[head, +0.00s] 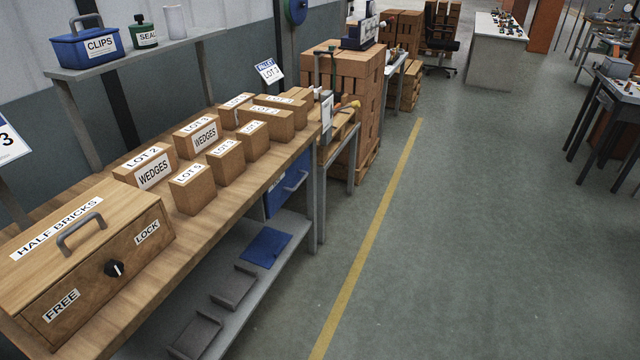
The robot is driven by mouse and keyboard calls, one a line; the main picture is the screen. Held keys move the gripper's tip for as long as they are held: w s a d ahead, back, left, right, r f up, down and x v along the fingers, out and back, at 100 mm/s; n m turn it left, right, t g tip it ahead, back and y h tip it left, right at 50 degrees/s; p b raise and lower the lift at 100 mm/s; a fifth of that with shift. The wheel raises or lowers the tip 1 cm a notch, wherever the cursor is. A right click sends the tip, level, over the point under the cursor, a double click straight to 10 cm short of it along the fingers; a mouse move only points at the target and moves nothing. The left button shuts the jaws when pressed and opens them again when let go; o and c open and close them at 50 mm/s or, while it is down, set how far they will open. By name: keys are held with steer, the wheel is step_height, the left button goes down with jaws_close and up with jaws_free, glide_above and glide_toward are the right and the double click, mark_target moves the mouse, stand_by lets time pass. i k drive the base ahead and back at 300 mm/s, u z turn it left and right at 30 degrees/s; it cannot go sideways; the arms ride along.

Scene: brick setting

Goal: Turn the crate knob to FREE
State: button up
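The wooden crate (150,218) stands on the workbench at the lower left in the head view, with a grey handle (80,234) on its lid and a "HALF BRICKS" label there. A round black knob (114,268) with a white pointer mark sits on its front face. A "FREE" label (61,305) lies to the lower left of the knob, and a "LOCK" label (147,232) to its upper right. The pointer mark is small, and I cannot tell which label it points to. My gripper is not in view.
Cardboard boxes labelled LOT and WEDGES (193,187) stand behind the crate on the bench (168,275).

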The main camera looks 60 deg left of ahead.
mark_target(113, 268)
steer(key=z, duration=0.15)
steer(key=k, duration=0.55)
steer(key=u, duration=0.85)
steer(key=k, duration=0.15)
steer(key=u, duration=2.2)
steer(key=k, duration=0.2)
steer(key=u, duration=0.95)
